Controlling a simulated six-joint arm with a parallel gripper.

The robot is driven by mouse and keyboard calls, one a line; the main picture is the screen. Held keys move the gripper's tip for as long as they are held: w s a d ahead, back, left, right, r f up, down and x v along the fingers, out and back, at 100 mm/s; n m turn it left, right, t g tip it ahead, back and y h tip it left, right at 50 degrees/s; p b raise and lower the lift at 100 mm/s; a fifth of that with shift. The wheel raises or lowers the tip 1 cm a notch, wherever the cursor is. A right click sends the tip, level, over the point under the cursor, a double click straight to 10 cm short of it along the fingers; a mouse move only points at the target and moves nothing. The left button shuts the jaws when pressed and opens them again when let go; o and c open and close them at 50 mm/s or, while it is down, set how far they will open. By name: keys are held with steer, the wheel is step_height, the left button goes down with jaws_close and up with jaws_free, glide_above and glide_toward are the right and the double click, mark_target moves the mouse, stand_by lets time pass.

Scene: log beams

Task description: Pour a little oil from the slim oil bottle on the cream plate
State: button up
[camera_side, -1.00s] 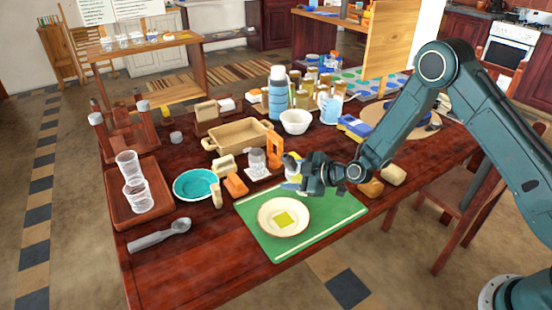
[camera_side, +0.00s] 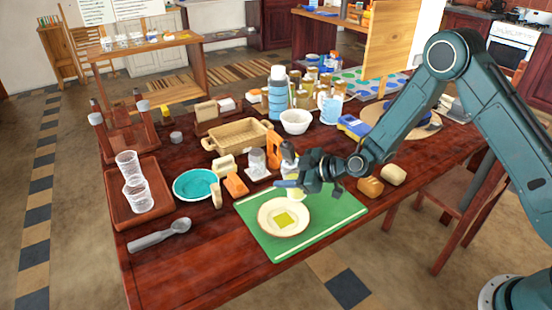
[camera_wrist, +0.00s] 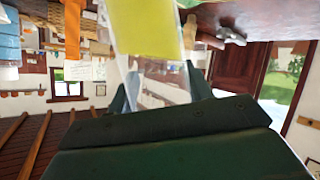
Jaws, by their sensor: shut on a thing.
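The slim oil bottle shows close up in the wrist view (camera_wrist: 148,28), with yellow above a clear part between my gripper's fingers. In the side view my gripper (camera_side: 297,172) is shut on it, above the back part of the green mat (camera_side: 335,207). The bottle is partly hidden there by the fingers, and its exact tilt is hard to tell. The cream plate (camera_side: 264,223) lies on the mat, in front of and a little left of the gripper. No stream of oil is visible.
Bread-like pieces (camera_side: 370,187) lie to the right.

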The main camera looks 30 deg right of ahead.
steer(key=shift+s+a+m+y, duration=0.3)
steer(key=shift+a+m+y, duration=0.05)
steer(key=shift+a, duration=0.25)
steer(key=shift+s+a+m+y, duration=0.3)
steer(key=shift+a+m+y, duration=0.05)
steer(key=shift+a, duration=0.25)
steer(key=shift+s+a+f+m+g+y, duration=0.15)
steer(key=shift+s+a+m+y, duration=0.1)
steer(key=shift+a, duration=0.15)
steer(key=shift+s+a+m+g+y, duration=0.15)
steer(key=shift+a+m, duration=0.1)
steer(key=shift+a, duration=0.15)
